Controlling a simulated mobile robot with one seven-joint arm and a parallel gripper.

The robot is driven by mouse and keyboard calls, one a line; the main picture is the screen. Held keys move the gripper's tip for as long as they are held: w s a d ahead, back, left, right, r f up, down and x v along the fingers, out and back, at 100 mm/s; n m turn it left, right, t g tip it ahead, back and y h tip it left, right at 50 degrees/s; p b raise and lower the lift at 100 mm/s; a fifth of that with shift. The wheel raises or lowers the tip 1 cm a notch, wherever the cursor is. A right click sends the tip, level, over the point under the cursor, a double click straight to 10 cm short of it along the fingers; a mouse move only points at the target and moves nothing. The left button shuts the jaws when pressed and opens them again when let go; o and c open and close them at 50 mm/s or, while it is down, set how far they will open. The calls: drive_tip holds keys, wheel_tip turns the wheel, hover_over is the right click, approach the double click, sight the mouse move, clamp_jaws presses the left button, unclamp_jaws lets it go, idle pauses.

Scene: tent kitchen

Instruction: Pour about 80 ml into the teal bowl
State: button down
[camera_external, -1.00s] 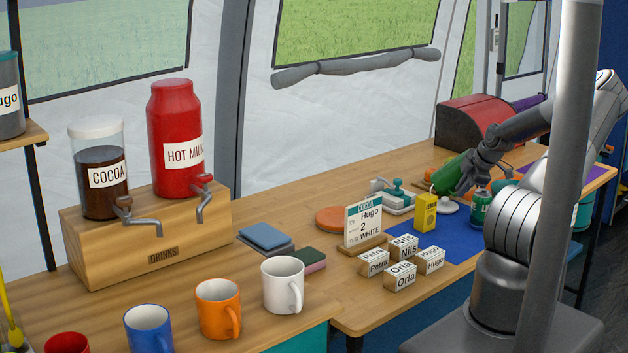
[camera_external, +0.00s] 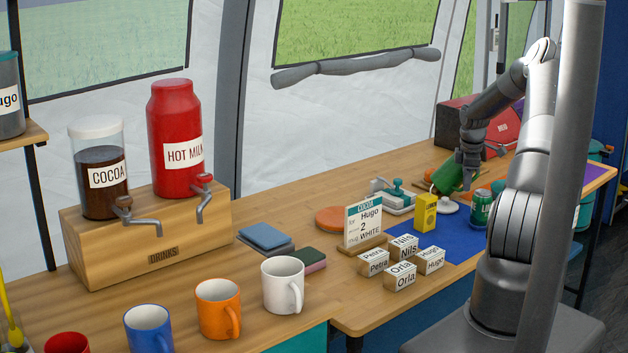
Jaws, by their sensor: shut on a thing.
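My gripper (camera_external: 469,172) is shut on a green container (camera_external: 448,174) at the far part of the table, over the blue mat. The container is tilted, and the gripper covers part of it. A white lid-like piece (camera_external: 447,208) lies just below it. I cannot pick out the teal bowl for certain: a teal vessel (camera_external: 598,149) shows at the far right, partly behind my arm and the grey post. I cannot see any liquid flowing.
A green can (camera_external: 481,207) and a yellow box (camera_external: 425,212) stand on the blue mat (camera_external: 462,236) near my gripper. Name blocks (camera_external: 404,246) and an order card (camera_external: 363,222) stand at left. A red box (camera_external: 487,130) is behind. Mugs (camera_external: 283,285) line the near left.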

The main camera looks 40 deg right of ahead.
sight(456, 172)
drive_tip(key=shift+w+a+f+m+g+b, duration=0.35)
drive_tip(key=shift+a+g, duration=0.2)
drive_tip(key=shift+g, duration=0.2)
drive_tip(key=shift+w+a+f+m+g+b, duration=0.1)
drive_tip(key=shift+a+f+m+g+b, duration=0.15)
drive_tip(key=shift+a+g+b, duration=0.35)
drive_tip(key=shift+w+r+m+g+h+b, duration=0.2)
drive_tip(key=shift+w+r+m+g+b, duration=0.2)
drive_tip(key=shift+r+g, duration=0.25)
drive_tip(key=shift+w+r+m+g+h+b, duration=0.2)
drive_tip(key=shift+w+r+m+g+b, duration=0.15)
drive_tip(key=shift+r+g, duration=0.3)
drive_tip(key=shift+w+r, duration=0.1)
drive_tip(key=shift+r, duration=0.05)
drive_tip(key=shift+w+d+r, duration=0.1)
drive_tip(key=shift+d, duration=0.1)
